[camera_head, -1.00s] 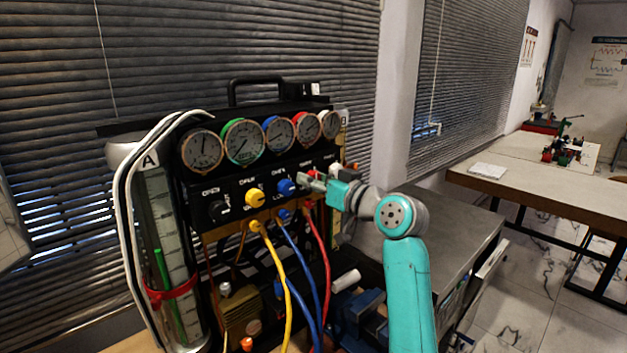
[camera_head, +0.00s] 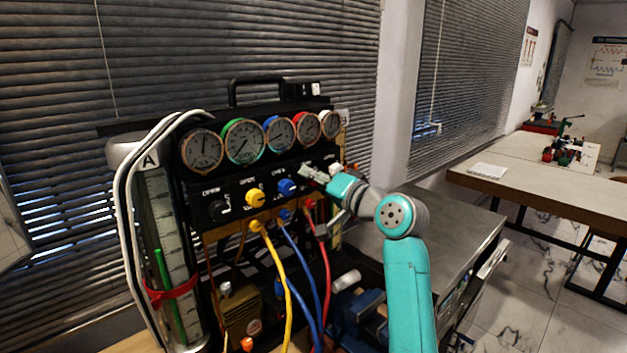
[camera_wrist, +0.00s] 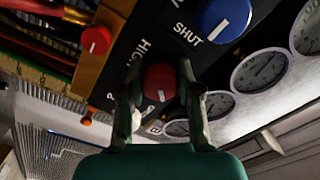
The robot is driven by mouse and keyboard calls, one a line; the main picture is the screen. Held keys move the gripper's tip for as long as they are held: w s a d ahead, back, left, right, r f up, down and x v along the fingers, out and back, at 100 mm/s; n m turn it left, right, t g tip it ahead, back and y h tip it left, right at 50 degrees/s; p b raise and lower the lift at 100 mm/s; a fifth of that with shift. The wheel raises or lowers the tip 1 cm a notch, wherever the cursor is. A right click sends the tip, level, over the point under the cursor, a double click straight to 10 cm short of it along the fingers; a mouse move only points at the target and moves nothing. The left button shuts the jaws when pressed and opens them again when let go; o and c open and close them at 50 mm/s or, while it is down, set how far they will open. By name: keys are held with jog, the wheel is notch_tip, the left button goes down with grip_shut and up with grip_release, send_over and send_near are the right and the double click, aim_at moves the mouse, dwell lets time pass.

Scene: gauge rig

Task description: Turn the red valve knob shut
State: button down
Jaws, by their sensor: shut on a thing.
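The red valve knob (camera_wrist: 160,80) shows in the wrist view between my two fingers, with a short white mark on its face. My gripper (camera_wrist: 159,88) is shut on it, one finger on each side. In the head view my gripper (camera_head: 312,173) reaches the right part of the black gauge panel, just right of the blue knob (camera_head: 287,187). There the fingers largely cover the red knob. The lettering beside the red knob is partly hidden by a finger in the wrist view; "SHUT" reads clearly by the blue knob (camera_wrist: 224,18).
A yellow knob (camera_head: 255,197) and a black knob (camera_head: 219,210) sit farther left on the panel. Several round gauges (camera_head: 244,141) line its top. Yellow, blue and red hoses (camera_head: 322,250) hang below my gripper.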

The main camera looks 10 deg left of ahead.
jog(key=m, duration=0.4)
jog(key=shift+m, duration=2.6)
jog(key=c, duration=0.8)
grip_release()
jog(key=shift+o, duration=0.2)
jog(key=v, duration=1.2)
